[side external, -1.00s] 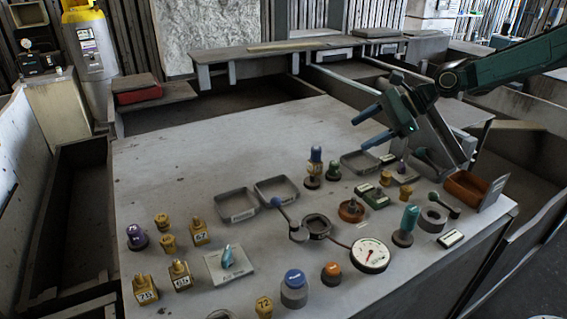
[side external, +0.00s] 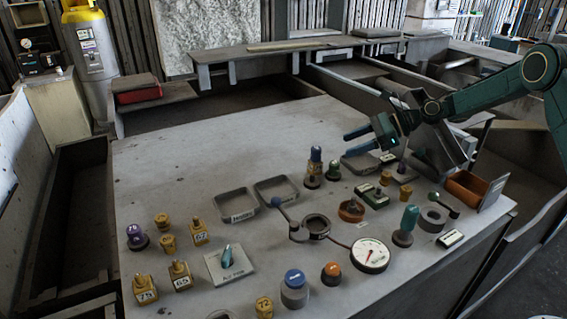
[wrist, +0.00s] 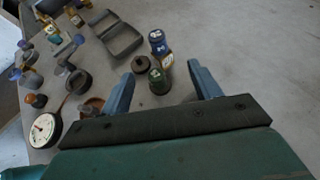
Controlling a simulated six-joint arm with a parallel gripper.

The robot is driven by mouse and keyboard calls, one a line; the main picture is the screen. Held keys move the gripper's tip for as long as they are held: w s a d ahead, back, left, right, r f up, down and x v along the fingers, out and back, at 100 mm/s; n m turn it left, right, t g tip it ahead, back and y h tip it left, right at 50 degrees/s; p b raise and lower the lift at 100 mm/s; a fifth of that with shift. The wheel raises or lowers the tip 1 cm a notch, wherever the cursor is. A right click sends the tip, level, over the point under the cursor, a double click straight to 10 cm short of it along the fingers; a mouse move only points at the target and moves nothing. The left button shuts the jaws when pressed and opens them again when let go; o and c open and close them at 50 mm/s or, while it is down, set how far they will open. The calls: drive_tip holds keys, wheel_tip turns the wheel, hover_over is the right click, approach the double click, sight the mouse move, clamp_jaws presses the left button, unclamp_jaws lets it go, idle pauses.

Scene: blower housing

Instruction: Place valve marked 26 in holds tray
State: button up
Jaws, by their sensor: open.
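I cannot read a 26 on any valve in these views. A blue-topped valve (side external: 315,160) with a yellowish body stands upright in the middle of the bench; in the wrist view it (wrist: 159,43) bears pale marks too small to read. Two grey trays lie left of it: the left tray (side external: 237,217) has a label that looks like "Healthy", and the right tray (side external: 277,202) has a label I cannot read clearly. My gripper (side external: 349,146) is open and empty, above and right of the blue-topped valve. In the wrist view my fingers (wrist: 161,68) frame a green-topped part (wrist: 158,80).
A third grey tray (side external: 360,169) lies under my gripper. Yellow valves marked 75 (side external: 146,291), 65 (side external: 180,276) and 67 (side external: 200,233) stand at left. A gauge (side external: 370,256) and an orange bin (side external: 467,187) are at right. The back of the bench is clear.

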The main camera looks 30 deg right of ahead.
sight(316, 158)
drive_tip(key=shift+x, duration=3.15)
drive_tip(key=shift+x, duration=2.6)
drive_tip(key=shift+s, duration=0.1)
clamp_jaws()
